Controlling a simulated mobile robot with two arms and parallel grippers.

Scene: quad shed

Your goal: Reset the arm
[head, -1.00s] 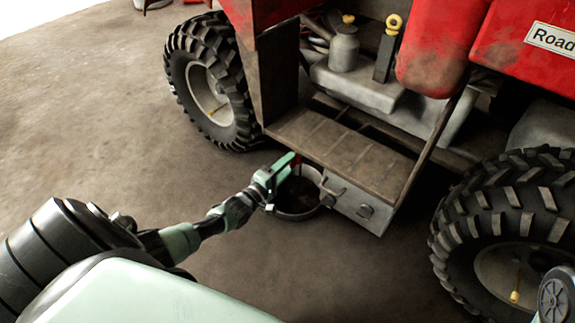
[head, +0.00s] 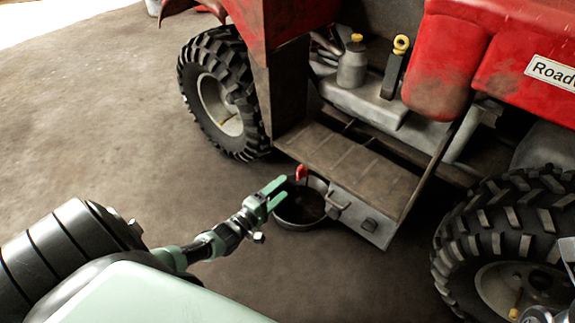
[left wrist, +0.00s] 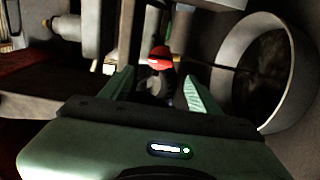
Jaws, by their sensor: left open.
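My left gripper (head: 277,190) is open and empty in the head view, just left of a red-handled part (head: 301,173) under the edge of the quad's step. In the left wrist view the red part (left wrist: 160,58) shows beyond and between the two green fingers (left wrist: 153,88), apart from them. My left arm reaches in from the lower left. A round pan (head: 300,222) with dark contents sits on the floor beneath the red part. My right gripper is not clearly in view.
The red quad (head: 440,60) fills the upper right, with a front wheel (head: 222,105), a rear wheel (head: 510,225), a brown step (head: 350,160) and a grey box (head: 362,215) with a handle. A bottle (head: 352,68) stands above the step. The floor at left is clear.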

